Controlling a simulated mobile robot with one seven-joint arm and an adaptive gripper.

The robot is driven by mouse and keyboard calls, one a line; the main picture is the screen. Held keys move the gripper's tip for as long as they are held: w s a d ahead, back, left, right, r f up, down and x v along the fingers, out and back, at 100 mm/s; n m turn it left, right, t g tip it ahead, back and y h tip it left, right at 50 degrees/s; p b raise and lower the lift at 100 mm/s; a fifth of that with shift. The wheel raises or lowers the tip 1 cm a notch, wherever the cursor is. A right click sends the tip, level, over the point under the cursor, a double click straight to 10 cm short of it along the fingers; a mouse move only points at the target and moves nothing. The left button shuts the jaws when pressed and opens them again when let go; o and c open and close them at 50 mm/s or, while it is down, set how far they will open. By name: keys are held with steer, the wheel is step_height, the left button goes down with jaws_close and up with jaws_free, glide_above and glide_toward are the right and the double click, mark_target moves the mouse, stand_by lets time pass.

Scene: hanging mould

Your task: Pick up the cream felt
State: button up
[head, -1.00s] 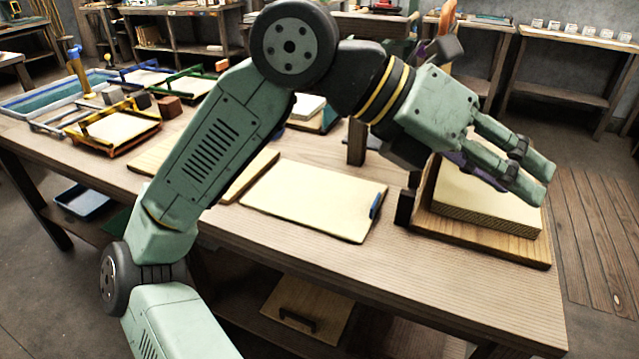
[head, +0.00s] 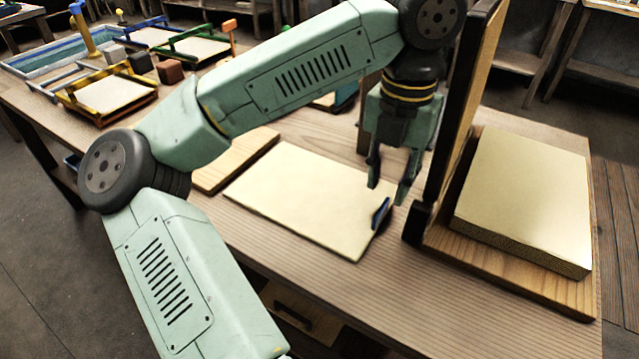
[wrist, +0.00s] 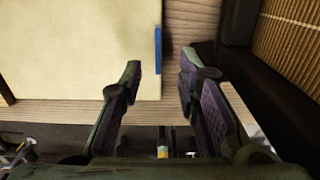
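The cream felt (head: 305,195) appears to be the flat cream sheet lying on the table, with a blue tab (head: 381,213) at its right edge. In the wrist view the felt (wrist: 75,45) fills the upper left, and its blue tab (wrist: 158,50) lies just beyond the fingertips. My gripper (head: 391,190) points down above the felt's right end, near the tab. In the wrist view my gripper (wrist: 160,66) is open, with nothing between its fingers. The exact height above the tab is hard to judge.
A tall dark-framed panel (head: 462,130) stands upright close to the right of my gripper. Beyond it a thick cream stack (head: 525,195) rests on a wooden board (head: 570,292). A wooden board (head: 235,165) lies left of the felt. Coloured frames (head: 108,95) stand at the back left.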

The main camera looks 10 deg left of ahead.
mark_target(382, 208)
step_height(382, 208, down, 6)
steer(key=shift+a+f+p, duration=0.1)
steer(key=shift+f+p, duration=0.05)
steer(key=shift+p, duration=0.4)
jaws_close()
stand_by(0.3)
